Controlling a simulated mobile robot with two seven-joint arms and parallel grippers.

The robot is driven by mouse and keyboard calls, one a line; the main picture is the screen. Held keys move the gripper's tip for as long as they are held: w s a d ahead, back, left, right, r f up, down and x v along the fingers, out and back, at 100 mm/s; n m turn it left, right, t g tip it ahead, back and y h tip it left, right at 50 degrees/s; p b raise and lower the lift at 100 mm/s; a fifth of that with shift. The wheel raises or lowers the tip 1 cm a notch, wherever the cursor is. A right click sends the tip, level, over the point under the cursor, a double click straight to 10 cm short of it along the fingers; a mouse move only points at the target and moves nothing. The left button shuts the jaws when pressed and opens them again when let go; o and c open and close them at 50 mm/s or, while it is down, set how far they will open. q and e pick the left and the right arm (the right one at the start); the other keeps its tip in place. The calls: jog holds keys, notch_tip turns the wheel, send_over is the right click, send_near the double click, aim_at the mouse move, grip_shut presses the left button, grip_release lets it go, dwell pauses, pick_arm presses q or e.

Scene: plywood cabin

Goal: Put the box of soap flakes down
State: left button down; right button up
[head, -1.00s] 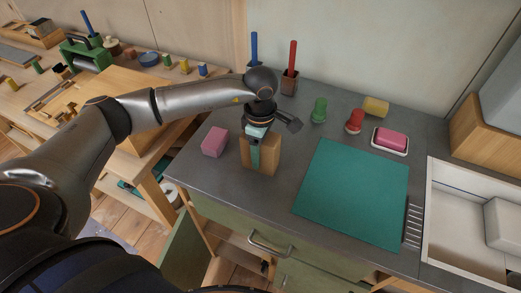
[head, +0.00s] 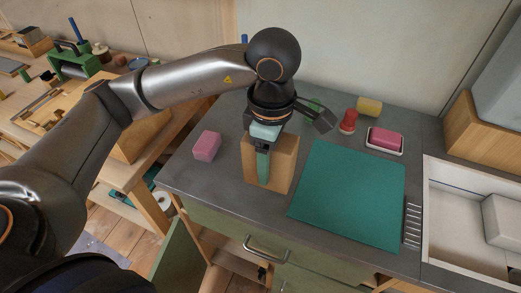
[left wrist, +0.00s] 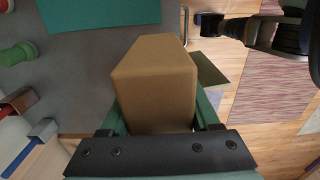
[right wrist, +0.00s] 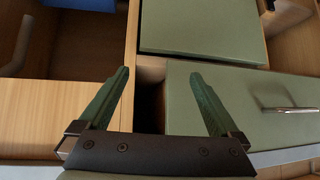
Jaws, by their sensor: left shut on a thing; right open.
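The box of soap flakes, a plain tan upright box (head: 284,167), is held in my left gripper (head: 266,165), whose green fingers press on its sides. In the head view it appears raised above the grey worktop near the front edge, left of the teal mat (head: 350,195). The left wrist view shows the box (left wrist: 155,75) between the fingers, with worktop on one side and floor on the other. My right gripper (right wrist: 160,80) is open and empty, facing green cabinet fronts; it is out of the head view.
A pink block (head: 207,146) stands left of the box. A red shape (head: 348,121), a yellow one (head: 369,106) and a pink bar in a white dish (head: 385,141) are behind the mat. A sink (head: 460,220) is at right. Bare worktop lies between pink block and mat.

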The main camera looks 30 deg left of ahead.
pick_arm(q)
jog(key=shift+s+d+r, duration=0.55)
jog(key=shift+s+d, duration=0.25)
jog(key=shift+s, duration=0.05)
jog(key=m, duration=0.1)
jog(key=a+m, duration=0.1)
jog(key=m, duration=0.1)
jog(key=a+f+m, duration=0.1)
jog(key=m, duration=0.1)
jog(key=shift+w+p, duration=0.3)
jog(key=shift+w, duration=0.1)
jog(key=m, duration=0.1)
jog(key=a+m, duration=0.1)
jog(key=m, duration=0.1)
jog(key=f+m, duration=0.1)
jog(key=m, duration=0.1)
jog(key=shift+w+a, duration=0.3)
jog(key=m, duration=0.1)
jog(key=a+m, duration=0.1)
jog(key=m, duration=0.1)
jog(key=m+p, duration=0.1)
jog(key=shift+w+a+f+m, duration=0.25)
jog(key=shift+a+f+m, duration=0.05)
jog(key=shift+a+f, duration=0.1)
jog(key=m, duration=0.1)
jog(key=a+m, duration=0.1)
jog(key=m, duration=0.1)
jog(key=f+m, duration=0.1)
jog(key=shift+w+a, duration=0.15)
jog(key=shift+a, duration=0.15)
